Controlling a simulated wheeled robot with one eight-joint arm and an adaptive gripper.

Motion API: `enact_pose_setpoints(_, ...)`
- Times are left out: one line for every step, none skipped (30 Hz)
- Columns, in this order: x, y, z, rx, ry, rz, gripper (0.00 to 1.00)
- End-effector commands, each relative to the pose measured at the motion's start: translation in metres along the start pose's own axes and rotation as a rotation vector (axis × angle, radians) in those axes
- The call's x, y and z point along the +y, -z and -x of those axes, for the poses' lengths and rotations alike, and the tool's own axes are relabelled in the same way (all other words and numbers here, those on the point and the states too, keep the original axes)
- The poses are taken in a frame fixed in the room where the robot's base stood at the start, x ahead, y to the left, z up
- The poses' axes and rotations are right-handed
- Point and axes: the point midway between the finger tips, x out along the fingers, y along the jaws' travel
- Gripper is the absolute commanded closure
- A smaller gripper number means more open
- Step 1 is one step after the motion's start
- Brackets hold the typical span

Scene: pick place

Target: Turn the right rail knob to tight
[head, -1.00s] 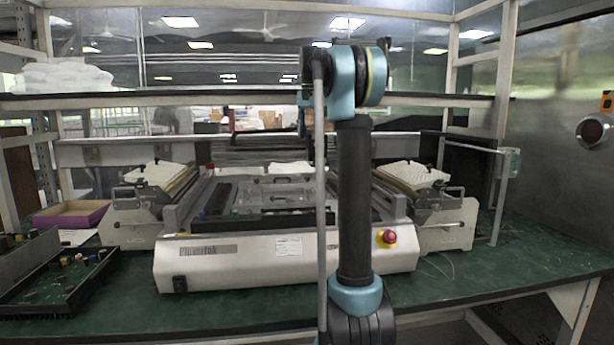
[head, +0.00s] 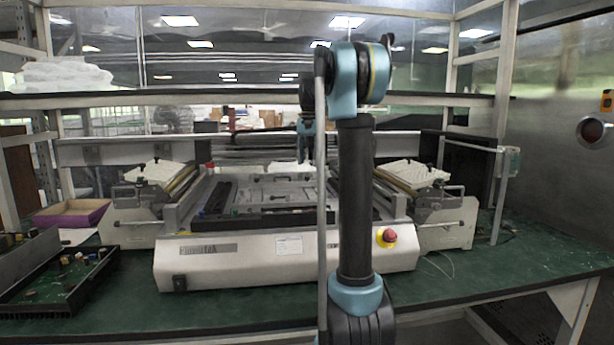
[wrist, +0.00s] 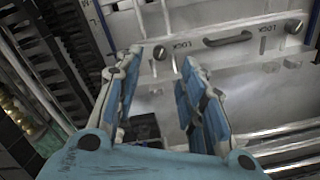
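In the wrist view a pale plate carries a dark handle between two small knobs marked LOCK. One knob (wrist: 158,52) shows just beyond my fingertips, and the other knob (wrist: 293,26) is at the far right. I cannot tell which one is the right rail knob or how either is set. My gripper (wrist: 160,66) is open with a clear gap between its blue-padded fingers, and nothing is held. In the head view my gripper (head: 304,158) points down over the printer bed, partly hidden by my arm. The knobs are too small to tell there.
The printer's white front (head: 220,262) has a red button (head: 388,236) at its right. The dark handle (wrist: 228,39) rises between the knobs. A parts tray (head: 60,282) and a purple box (head: 72,213) are at left. The green bench is clear at front right.

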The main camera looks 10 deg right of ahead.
Motion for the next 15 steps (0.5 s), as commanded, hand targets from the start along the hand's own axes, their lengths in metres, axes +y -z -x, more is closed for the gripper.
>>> enact_pose_setpoints(0.000, 0.000, -0.010, 0.000, 0.000, 0.000, 0.63)
enact_pose_setpoints(0.000, 0.000, -0.015, 0.000, 0.000, 0.000, 0.63)
enact_pose_setpoints(0.000, 0.000, -0.021, 0.000, 0.000, 0.000, 0.63)
enact_pose_setpoints(0.000, 0.000, -0.026, 0.000, 0.000, 0.000, 0.63)
enact_pose_setpoints(0.000, 0.000, -0.030, 0.000, 0.000, 0.000, 0.63)
enact_pose_setpoints(0.000, 0.000, -0.036, 0.000, 0.000, 0.000, 0.63)
enact_pose_setpoints(0.000, 0.000, -0.040, 0.000, 0.000, 0.000, 0.63)
enact_pose_setpoints(0.000, 0.000, -0.043, 0.000, 0.000, 0.000, 0.63)
enact_pose_setpoints(0.000, 0.000, -0.048, 0.000, 0.000, 0.000, 0.63)
enact_pose_setpoints(0.000, 0.000, -0.050, 0.000, 0.000, 0.000, 0.63)
enact_pose_setpoints(0.000, 0.000, -0.053, 0.000, 0.000, 0.000, 0.63)
enact_pose_setpoints(0.000, 0.000, -0.055, 0.000, 0.000, 0.000, 0.63)
enact_pose_setpoints(0.000, 0.000, -0.057, 0.000, 0.000, 0.000, 0.63)
enact_pose_setpoints(0.000, 0.000, -0.058, 0.000, 0.000, 0.000, 0.63)
enact_pose_setpoints(0.000, 0.000, -0.060, 0.000, 0.000, 0.000, 0.63)
